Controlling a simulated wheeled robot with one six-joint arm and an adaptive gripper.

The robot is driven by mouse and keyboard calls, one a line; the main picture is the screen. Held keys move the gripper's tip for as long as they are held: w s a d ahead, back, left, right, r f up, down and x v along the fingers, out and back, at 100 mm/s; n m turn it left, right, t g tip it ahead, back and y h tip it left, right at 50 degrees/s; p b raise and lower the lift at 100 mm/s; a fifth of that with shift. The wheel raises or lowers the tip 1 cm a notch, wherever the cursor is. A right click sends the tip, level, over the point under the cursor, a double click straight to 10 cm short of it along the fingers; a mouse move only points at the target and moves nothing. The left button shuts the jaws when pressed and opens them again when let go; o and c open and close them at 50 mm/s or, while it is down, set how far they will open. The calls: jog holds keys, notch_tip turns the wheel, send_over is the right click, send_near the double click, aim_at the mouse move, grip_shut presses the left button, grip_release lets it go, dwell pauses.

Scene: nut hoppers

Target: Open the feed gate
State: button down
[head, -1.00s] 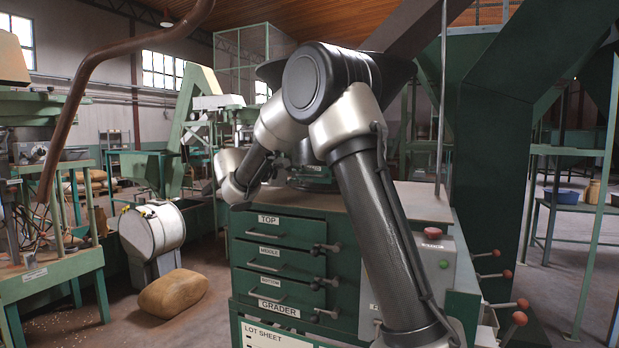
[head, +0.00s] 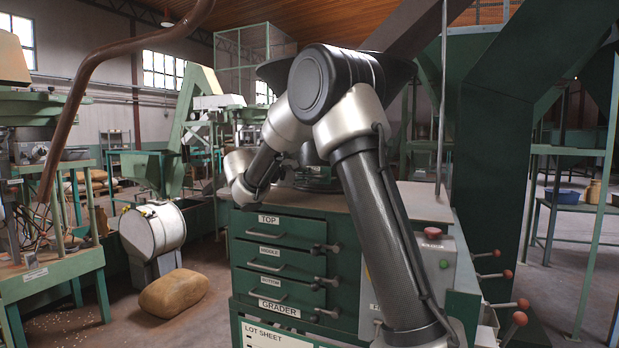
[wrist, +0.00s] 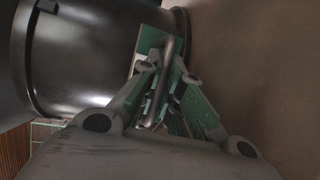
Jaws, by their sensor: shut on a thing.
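In the wrist view a curved grey metal handle (wrist: 168,58) stands in front of a small green plate (wrist: 150,38), which looks like the feed gate. My gripper (wrist: 163,78) is shut on the handle, one finger on each side of it. The dark, shiny hopper body (wrist: 95,55) is beside the plate at upper left. In the head view the hopper's dark rim (head: 398,70) shows behind my arm, above the grader's top. There my arm covers the gripper and most of the gate; how far the gate is open cannot be told.
The green grader cabinet (head: 282,242) has drawers labelled TOP, MIDDLE and BOTTOM, with latches on the right. A control box (head: 436,250) with red and green buttons and several red-knobbed levers (head: 507,274) are at right. A sack (head: 173,293) lies on the floor at left.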

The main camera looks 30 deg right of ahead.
jog(key=s+a, duration=0.4)
jog(key=a, duration=0.1)
jog(key=shift+s+a, duration=0.15)
jog(key=shift+a, duration=0.05)
jog(key=c, duration=1.9)
grip_release()
jog(key=shift+o, duration=0.2)
jog(key=v, duration=1.2)
